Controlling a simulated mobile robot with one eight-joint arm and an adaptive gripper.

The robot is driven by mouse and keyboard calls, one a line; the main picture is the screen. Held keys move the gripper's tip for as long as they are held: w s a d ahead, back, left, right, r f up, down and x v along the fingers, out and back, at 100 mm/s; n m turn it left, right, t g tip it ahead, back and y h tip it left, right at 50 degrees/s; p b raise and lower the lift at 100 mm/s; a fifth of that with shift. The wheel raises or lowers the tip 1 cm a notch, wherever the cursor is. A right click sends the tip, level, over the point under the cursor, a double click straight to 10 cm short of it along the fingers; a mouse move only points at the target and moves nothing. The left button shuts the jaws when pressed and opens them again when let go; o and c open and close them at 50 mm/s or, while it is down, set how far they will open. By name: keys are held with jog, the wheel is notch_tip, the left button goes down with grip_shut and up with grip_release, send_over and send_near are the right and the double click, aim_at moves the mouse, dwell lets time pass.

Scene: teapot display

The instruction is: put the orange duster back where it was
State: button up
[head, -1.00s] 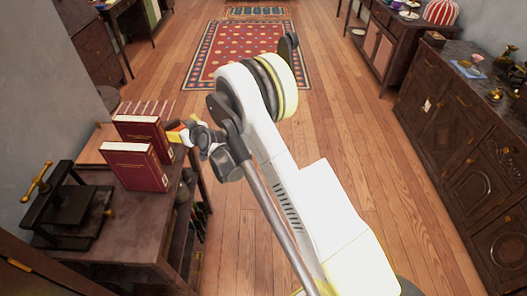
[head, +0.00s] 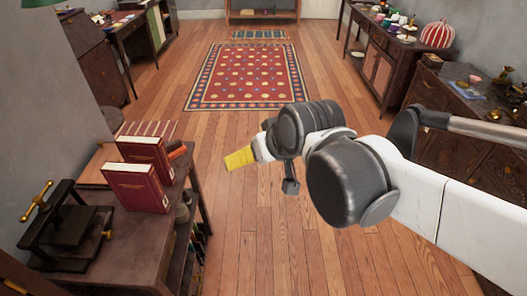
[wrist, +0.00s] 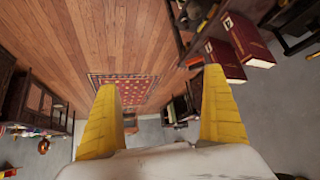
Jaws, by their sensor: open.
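My gripper (head: 240,159) hangs over the open floor, to the right of the table, in the head view. In the wrist view my gripper (wrist: 161,82) has its two yellow fingers wide apart with nothing between them. A small orange-red thing (head: 177,151) lies on the table just right of the rear red book; it may be the orange duster, but it is too small to be sure. My gripper is apart from it, to its right.
Two red books (head: 136,187) stand on the dark table (head: 110,232) at left, beside a black press (head: 62,228) with brass handles. A patterned rug (head: 250,76) lies on the wooden floor. Dark cabinets (head: 440,95) with small wares line the right side. The middle floor is clear.

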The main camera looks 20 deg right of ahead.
jog(key=s+d+f+m+g+h, duration=0.1)
jog(key=s+d+f, duration=0.2)
jog(key=s, duration=0.6)
